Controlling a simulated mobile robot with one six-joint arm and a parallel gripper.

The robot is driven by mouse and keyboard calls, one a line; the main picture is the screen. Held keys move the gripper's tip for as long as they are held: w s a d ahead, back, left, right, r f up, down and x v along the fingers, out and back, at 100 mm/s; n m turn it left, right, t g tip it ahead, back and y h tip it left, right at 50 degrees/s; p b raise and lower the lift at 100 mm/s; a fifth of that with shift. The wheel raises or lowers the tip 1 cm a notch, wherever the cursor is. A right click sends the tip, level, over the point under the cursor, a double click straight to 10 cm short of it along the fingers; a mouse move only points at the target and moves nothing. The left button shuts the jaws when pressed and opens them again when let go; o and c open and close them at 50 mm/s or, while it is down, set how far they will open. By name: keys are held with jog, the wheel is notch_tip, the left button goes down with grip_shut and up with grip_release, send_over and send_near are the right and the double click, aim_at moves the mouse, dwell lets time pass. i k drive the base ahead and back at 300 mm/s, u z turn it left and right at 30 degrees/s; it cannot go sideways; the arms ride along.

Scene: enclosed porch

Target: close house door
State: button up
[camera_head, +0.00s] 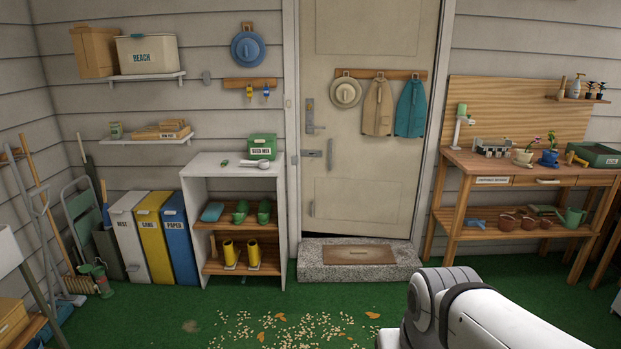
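The house door (365,190) is a cream panelled door in the back wall, in a pale frame. A lever handle (312,117) is on its left side, with more metal hardware (312,154) below it. A rack with a hat, a tan jacket and a teal jacket hangs across the door. A thin dark line shows along the door's bottom edge. I cannot tell for sure whether the door is slightly ajar or shut. A white link of my arm shows at the bottom right, apart from the door. My gripper is not in view.
A stone step (340,272) with a brown mat (359,250) lies before the door. A white shelf unit (193,215) stands left of it, a wooden potting bench (455,160) right.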

aim_at(356, 184)
jog(key=i, duration=1.55)
jog(key=u, duration=0.2)
jog(key=i, duration=2.75)
jog(key=u, duration=0.2)
